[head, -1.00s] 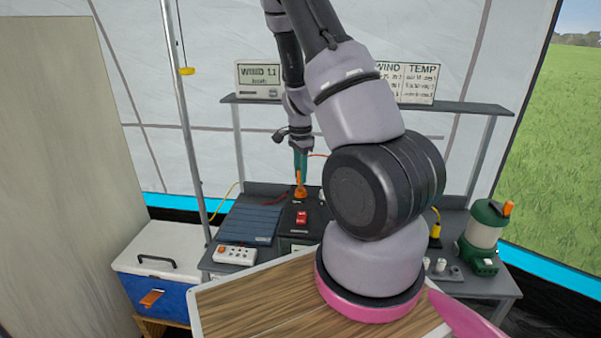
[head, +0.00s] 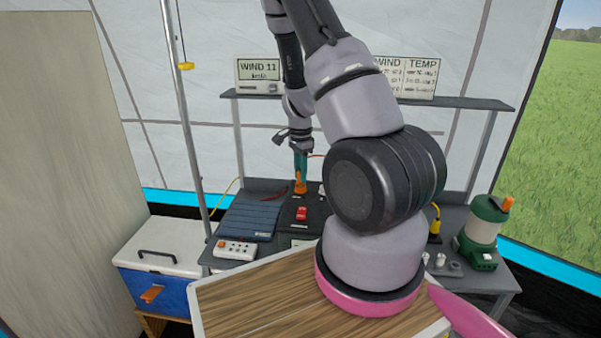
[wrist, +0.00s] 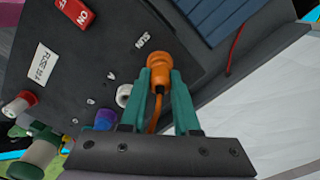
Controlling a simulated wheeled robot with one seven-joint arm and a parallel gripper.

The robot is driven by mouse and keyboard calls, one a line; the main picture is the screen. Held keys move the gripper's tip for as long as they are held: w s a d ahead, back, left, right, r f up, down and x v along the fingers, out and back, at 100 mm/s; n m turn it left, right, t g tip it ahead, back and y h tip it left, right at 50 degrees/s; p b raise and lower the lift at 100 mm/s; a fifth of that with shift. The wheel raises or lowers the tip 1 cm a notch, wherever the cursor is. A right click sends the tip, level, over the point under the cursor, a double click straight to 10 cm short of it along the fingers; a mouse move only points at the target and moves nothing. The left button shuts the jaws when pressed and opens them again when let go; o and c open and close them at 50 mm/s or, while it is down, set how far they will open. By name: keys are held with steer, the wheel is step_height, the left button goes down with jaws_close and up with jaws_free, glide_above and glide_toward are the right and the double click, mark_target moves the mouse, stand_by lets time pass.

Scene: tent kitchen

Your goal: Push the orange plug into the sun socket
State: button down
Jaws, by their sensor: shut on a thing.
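The orange plug (wrist: 159,68) is between the teal fingers of my gripper (wrist: 168,98), which is shut on it. Its orange cord runs back between the fingers. The plug is at the black power box (wrist: 95,58), right beside the "SUN" label (wrist: 142,41). The sun socket is hidden under the plug, and I cannot tell how deep the plug sits. In the head view the plug (head: 300,186) stands roughly upright on the box top, below my gripper (head: 300,166).
A white ring socket (wrist: 123,95) and a purple part (wrist: 105,119) lie close beside the plug. A blue solar panel (head: 248,219) lies left of the box, with a white power strip (head: 234,248) in front.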

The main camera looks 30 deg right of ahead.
steer(key=shift+f, duration=0.3)
steer(key=c, duration=0.6)
jaws_free()
steer(key=shift+o, duration=0.2)
step_height(320, 180, up, 11)
steer(key=shift+f, duration=0.1)
steer(key=s+a+r+n+t+y, duration=0.1)
steer(key=s+a+r+n+t, duration=0.2)
steer(key=r, duration=0.6)
steer(key=s+a+r+n+t+y, duration=0.1)
steer(key=s+a+r+n+y, duration=0.2)
steer(key=a+r, duration=0.45)
steer(key=s+a+r+n+t+h, duration=0.2)
steer(key=s+r+n, duration=0.5)
steer(key=s+r, duration=0.4)
steer(key=s+t, duration=0.1)
steer(key=s, duration=0.1)
steer(key=shift+s+a+r, duration=0.2)
steer(key=shift+s+a, duration=0.15)
steer(key=shift+a, duration=0.05)
